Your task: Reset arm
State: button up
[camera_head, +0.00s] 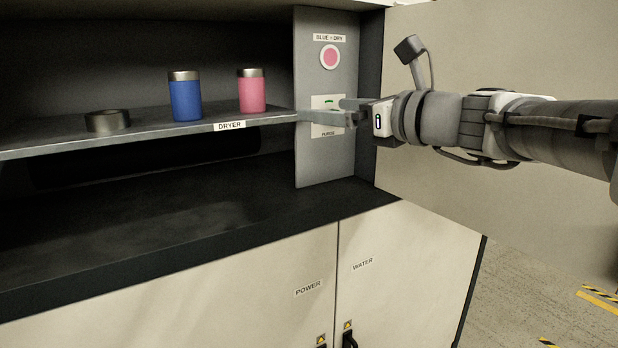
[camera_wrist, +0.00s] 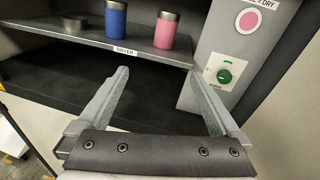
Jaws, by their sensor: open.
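My gripper (camera_head: 345,114) reaches in from the right, with its fingers in front of the grey control panel (camera_head: 312,165). In the wrist view my gripper (camera_wrist: 166,80) is open, with nothing between its fingers. The panel has a round pink light (camera_head: 330,57) under a label reading "BLUE = DRY". Below it is a green knob (camera_wrist: 224,76) on a white plate, clear in the wrist view and mostly hidden by the fingers in the head view. The right finger appears below the knob in the wrist view. I cannot tell whether it touches the panel.
The shelf labelled "DRYER" (camera_head: 160,131) holds a blue canister (camera_head: 185,98), a pink canister (camera_head: 252,93) and a dark ring (camera_head: 107,121). Below is a clear dark counter (camera_head: 170,230) above cabinet doors (camera_head: 250,290) labelled "POWER" and "WATER". A pale wall stands at right.

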jog(key=s+f+n+g+h, duration=0.4)
jog(key=s+f+n+g, duration=0.1)
jog(key=s+f+n, duration=0.9)
jog(key=s+d+f+n+g+h, duration=0.2)
jog(key=s+d+f+n+h, duration=0.5)
jog(key=f+n, duration=0.5)
jog(key=s+d+f, duration=0.1)
jog(key=s+d, duration=0.1)
jog(key=shift+s+d+f+h, duration=0.15)
jog(key=shift+d+f+h, duration=0.1)
jog(key=shift+d+h, duration=0.05)
jog(key=shift+a, duration=0.1)
